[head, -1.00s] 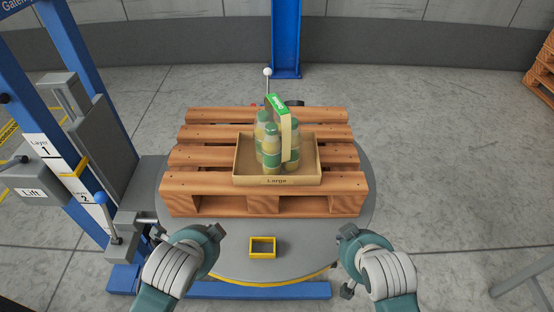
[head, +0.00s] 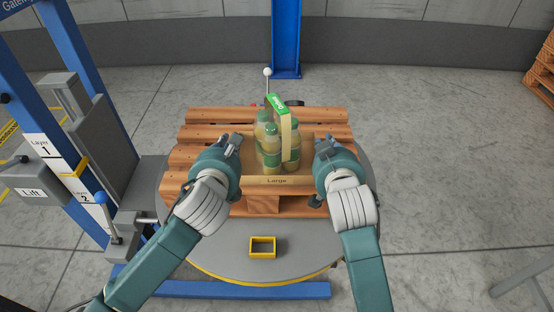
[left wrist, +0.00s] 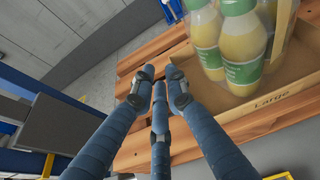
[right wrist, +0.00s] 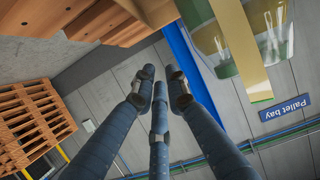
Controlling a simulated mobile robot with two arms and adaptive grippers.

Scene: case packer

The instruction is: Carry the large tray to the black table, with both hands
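The large tray (head: 277,181) is a shallow tan box marked "Large", lying on a wooden pallet. It holds several pale yellow bottles (head: 272,150) with green labels and a carrier with a green top (head: 278,103). My left gripper (head: 234,140) is open beside the tray's left side, and my right gripper (head: 326,142) is open beside its right side. Both appear empty. In the left wrist view, the tray (left wrist: 275,102) lies to the right of the fingers, apart from them. The grippers hide parts of the tray's sides. No black table is in view.
The pallet (head: 180,157) rests on a round grey turntable (head: 215,258). A yellow rectangular frame (head: 262,247) is at its front. A blue lift frame (head: 75,60) with a lever (head: 101,198) stands left. Open floor lies right, with stacked pallets (head: 543,75) far right.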

